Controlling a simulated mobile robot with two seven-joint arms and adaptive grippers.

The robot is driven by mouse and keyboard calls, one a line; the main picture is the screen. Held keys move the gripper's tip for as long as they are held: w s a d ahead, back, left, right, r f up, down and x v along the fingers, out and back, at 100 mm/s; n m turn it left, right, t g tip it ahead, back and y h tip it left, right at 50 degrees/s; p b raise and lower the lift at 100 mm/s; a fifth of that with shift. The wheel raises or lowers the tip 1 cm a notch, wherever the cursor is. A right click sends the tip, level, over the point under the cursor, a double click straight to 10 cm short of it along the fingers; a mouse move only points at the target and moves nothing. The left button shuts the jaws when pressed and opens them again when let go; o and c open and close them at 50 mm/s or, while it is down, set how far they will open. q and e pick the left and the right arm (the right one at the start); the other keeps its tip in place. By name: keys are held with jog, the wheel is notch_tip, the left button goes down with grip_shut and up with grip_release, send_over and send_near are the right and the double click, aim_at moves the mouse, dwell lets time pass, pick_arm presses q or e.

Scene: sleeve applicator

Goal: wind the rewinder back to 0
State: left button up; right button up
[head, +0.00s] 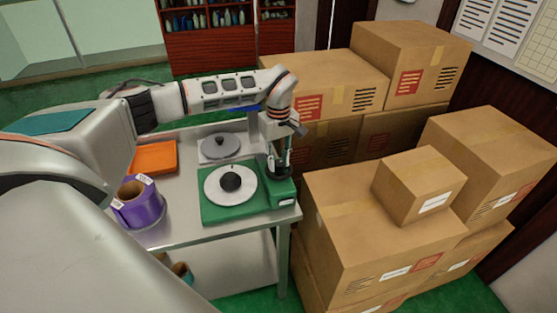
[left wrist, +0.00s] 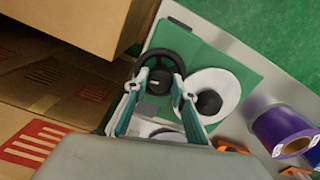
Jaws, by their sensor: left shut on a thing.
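The rewinder (head: 207,209) is a green unit on the metal table, with a white disc (head: 219,192) and a black hub (head: 231,182) on top. A black handwheel is at its right end and is mostly hidden by my gripper in the head view; in the left wrist view the handwheel (left wrist: 180,60) shows as a dark ring with a central knob. My left gripper (head: 279,161) points down over the handwheel. In the left wrist view its fingers (left wrist: 155,86) are on both sides of the wheel's centre, shut on it. No number or pointer is readable. My right gripper is out of view.
A grey round plate (head: 221,146) stands behind the rewinder. An orange tray (head: 155,157) and purple rolls (head: 143,209) are on the table's left. Stacked cardboard boxes (head: 380,235) stand close to the table's right edge, near my left wrist.

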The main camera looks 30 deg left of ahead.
pick_arm(q)
jog(key=shift+n, duration=0.4)
